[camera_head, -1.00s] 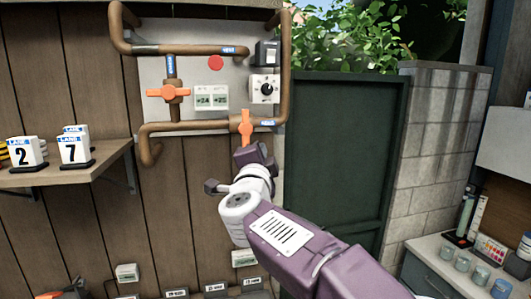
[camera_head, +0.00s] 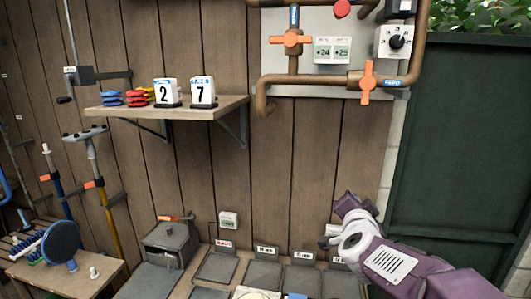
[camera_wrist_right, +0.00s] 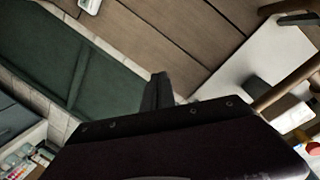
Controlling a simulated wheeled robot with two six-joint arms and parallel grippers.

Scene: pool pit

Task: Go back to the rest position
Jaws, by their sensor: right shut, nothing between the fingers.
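My right gripper (camera_head: 345,220) is at the lower right of the head view, on its purple arm, in front of the plank wall and well below the pipe panel. It is shut and empty. In the right wrist view its dark fingers (camera_wrist_right: 158,92) show together, with nothing between them. The orange valve handle (camera_head: 367,82) on the lower pipe stands upright, apart from the gripper. The other orange handle (camera_head: 291,39) lies level. My left gripper is not in view.
A shelf (camera_head: 215,108) with number blocks juts from the wall at the upper left. Below is a bench with several dark plates (camera_head: 217,267) and a grey box (camera_head: 170,244). A green door (camera_head: 460,140) is at the right. The wall between shelf and right gripper is clear.

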